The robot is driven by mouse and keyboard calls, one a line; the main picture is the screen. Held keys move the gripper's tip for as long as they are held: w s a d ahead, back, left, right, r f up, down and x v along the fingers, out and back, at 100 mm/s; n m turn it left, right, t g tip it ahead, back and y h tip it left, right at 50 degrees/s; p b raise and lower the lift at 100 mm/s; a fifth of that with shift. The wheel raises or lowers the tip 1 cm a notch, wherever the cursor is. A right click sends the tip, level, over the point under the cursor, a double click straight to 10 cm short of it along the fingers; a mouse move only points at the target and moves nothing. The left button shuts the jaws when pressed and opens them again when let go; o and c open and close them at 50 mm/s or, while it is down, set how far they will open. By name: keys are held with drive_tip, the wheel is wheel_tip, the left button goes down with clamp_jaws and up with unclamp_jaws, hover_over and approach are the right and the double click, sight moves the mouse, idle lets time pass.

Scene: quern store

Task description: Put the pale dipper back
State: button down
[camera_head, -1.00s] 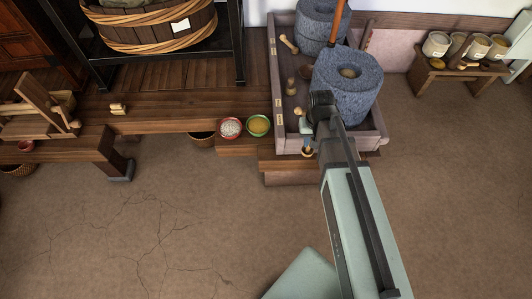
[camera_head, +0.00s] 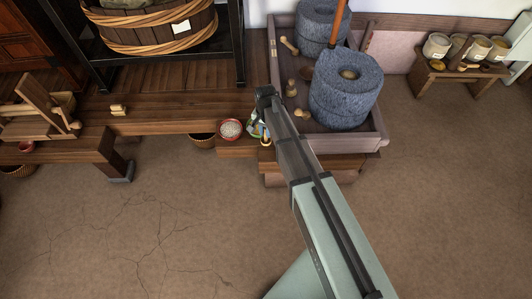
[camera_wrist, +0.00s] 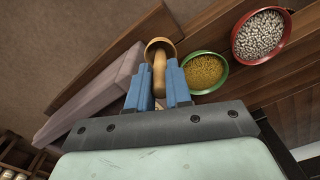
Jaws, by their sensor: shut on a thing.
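My gripper (camera_wrist: 159,88) has its blue fingers shut on the handle of a pale wooden dipper (camera_wrist: 159,70), whose round cup sticks out past the fingertips. In the head view my gripper (camera_head: 259,128) is at the left front corner of the grey-pink tray (camera_head: 345,144), and the dipper's cup (camera_head: 266,142) shows small below it. A green bowl of yellow grain (camera_wrist: 206,72) is just right of the dipper in the wrist view, apart from it. In the head view my gripper hides most of that bowl. Whether the dipper touches anything below is unclear.
A red bowl of white beans (camera_head: 231,129) stands beside the green one on the wooden step. The tray holds two stone querns (camera_head: 345,95) and several small wooden tools (camera_head: 291,88). A low stand with jars (camera_head: 455,78) is at right. The floor in front is clear.

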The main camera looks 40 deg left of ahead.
sight(266, 143)
drive_tip(key=shift+f, duration=5)
drive_tip(key=shift+f, duration=0.15)
drive_tip(key=c, duration=1.1)
unclamp_jaws()
drive_tip(key=shift+o, duration=0.2)
wheel_tip(266, 143, up, 12)
drive_tip(key=shift+r, duration=0.2)
